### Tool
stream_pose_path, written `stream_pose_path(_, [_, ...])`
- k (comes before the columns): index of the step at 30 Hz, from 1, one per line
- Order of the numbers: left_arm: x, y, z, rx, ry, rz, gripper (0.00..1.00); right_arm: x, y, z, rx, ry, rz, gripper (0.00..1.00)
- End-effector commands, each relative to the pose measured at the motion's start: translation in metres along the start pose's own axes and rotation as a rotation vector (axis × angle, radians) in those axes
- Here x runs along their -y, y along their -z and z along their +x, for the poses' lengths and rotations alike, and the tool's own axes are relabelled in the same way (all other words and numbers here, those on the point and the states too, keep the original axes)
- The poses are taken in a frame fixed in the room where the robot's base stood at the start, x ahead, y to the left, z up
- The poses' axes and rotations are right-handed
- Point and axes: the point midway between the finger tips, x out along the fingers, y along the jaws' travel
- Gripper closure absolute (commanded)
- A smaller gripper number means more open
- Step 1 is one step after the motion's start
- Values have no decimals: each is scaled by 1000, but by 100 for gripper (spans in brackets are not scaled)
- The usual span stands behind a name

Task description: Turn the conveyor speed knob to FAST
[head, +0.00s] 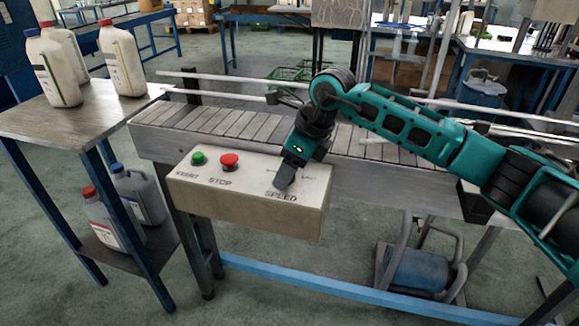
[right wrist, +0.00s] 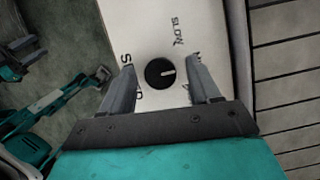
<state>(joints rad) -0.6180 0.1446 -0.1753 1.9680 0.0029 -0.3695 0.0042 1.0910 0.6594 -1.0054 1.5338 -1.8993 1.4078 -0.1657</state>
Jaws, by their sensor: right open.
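The control box (head: 245,205) is pale, with a green button (head: 198,158), a red STOP button (head: 229,162) and the printed word SPEED at its right end. My right gripper (head: 284,183) points down at that end and hides the knob in the head view. In the right wrist view, the round black knob (right wrist: 160,73) lies between the open fingers of my right gripper (right wrist: 161,80), with gaps on both sides. Its white mark points right in the picture, between the SLOW label and a label mostly covered by a finger. A teal arm shows at the left; its gripper state is unclear.
The conveyor (head: 225,121) runs close behind the box, with metal rails above it. A side table (head: 75,118) at the left holds several white bottles. Two more containers stand on its lower shelf (head: 110,235). Floor is free in front of the box.

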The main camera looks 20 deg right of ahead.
Motion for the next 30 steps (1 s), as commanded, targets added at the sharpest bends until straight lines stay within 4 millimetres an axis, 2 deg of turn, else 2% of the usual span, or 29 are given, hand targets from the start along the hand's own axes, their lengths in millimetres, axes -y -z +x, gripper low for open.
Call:
stream_pose_path(2, [0,1,0,-3,0,1,57,0,0,0,0,0,0,38])
stream_pose_path(19, [0,2,0,-6,0,1,57,0,0,-1,0,0,0,93])
stream_pose_path(30, [0,1,1,-6,0,1,57,0,0,0,0,27,64,93])
